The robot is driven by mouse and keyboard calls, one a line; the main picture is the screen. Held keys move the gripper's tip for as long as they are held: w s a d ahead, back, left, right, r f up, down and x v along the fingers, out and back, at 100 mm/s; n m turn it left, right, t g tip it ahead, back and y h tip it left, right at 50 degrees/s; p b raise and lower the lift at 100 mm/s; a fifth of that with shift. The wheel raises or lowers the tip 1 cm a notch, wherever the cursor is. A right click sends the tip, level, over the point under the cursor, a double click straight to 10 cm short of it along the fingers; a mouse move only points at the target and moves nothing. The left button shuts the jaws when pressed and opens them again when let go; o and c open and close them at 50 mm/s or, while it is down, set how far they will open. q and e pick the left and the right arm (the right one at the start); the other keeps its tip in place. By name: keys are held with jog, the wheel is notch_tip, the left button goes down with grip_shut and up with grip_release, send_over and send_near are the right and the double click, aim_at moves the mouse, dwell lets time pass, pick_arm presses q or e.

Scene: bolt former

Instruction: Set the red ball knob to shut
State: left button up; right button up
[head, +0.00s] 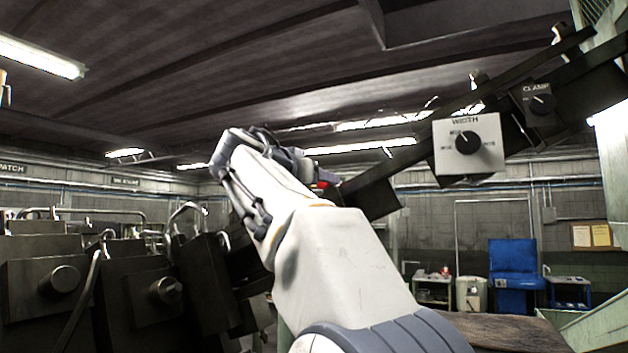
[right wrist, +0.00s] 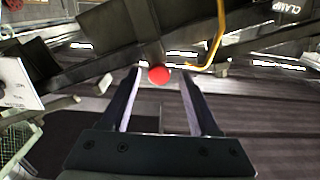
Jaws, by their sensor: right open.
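The red ball knob (right wrist: 159,75) shows in the right wrist view, at the end of a dark bar. It appears between the fingertips of my right gripper (right wrist: 161,72), which is open with a finger on each side. I cannot tell whether the knob lies fully between the fingers or just beyond them. In the head view only a small bit of red (head: 321,184) shows beside my right arm, which hides most of that area. My left gripper is not in view.
A white WIDTH panel (head: 452,167) with a black dial and a CLAMP dial (head: 541,103) sit on the dark slanted frame at right. A yellow hose (right wrist: 219,40) hangs right of the knob. Dark machine blocks (head: 60,290) stand at lower left.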

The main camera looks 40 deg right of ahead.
jog(key=b+v, duration=0.4)
jog(key=v, duration=0.6)
jog(key=shift+a, duration=0.15)
